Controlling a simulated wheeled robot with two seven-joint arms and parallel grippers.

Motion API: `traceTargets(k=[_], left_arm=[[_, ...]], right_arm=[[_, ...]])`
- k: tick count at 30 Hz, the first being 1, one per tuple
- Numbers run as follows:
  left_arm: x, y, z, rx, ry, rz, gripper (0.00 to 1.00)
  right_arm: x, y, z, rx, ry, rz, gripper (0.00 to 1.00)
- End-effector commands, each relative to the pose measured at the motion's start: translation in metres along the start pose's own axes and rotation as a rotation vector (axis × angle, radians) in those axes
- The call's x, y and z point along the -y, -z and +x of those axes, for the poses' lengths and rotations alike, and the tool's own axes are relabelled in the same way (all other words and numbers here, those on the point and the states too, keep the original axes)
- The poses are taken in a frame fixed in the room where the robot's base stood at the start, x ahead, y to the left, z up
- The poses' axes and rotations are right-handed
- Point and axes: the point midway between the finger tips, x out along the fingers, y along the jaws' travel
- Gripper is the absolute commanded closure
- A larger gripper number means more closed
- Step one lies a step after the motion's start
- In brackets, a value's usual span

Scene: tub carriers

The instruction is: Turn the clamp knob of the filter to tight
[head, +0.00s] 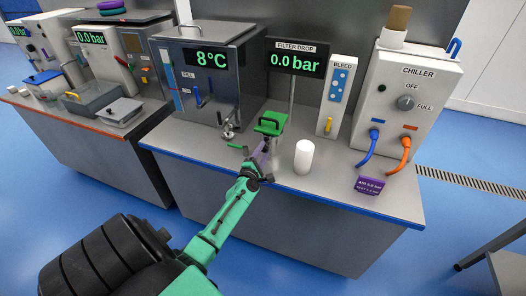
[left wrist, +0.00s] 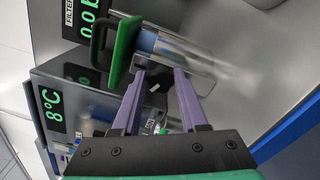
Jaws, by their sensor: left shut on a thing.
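The filter has a green lid (head: 270,122) with a black handle. It stands near the bench's front edge, below the filter drop display (head: 296,57), which reads 0.0 bar. In the left wrist view the lid (left wrist: 124,50) is tilted by the camera angle, with a blue and clear body (left wrist: 150,44) beside it. My left gripper (head: 264,148) is at the front of the filter, just below the lid. In the left wrist view its purple fingers (left wrist: 160,72) are a little apart, shut on a part of the filter. The clamp knob is not clearly visible. My right gripper is out of view.
A white cylinder (head: 304,158) stands just right of my left gripper. A purple sign (head: 369,184) is near the front edge. The chiller (head: 432,75) with blue and orange hoses is at right, the 8°C tank (head: 203,75) at left. The bleed panel (head: 338,95) stands behind.

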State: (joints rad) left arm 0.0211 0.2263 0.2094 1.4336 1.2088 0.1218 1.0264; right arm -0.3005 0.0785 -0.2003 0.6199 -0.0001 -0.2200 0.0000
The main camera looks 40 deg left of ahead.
Motion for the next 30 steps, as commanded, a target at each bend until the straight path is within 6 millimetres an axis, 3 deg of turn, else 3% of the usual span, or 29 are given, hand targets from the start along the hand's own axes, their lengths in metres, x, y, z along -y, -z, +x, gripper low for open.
traceTargets(k=[30], left_arm=[[0.0047,0.0018,-0.0001,0.000,0.002,0.917,1.00]], right_arm=[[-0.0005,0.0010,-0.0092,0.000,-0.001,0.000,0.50]])
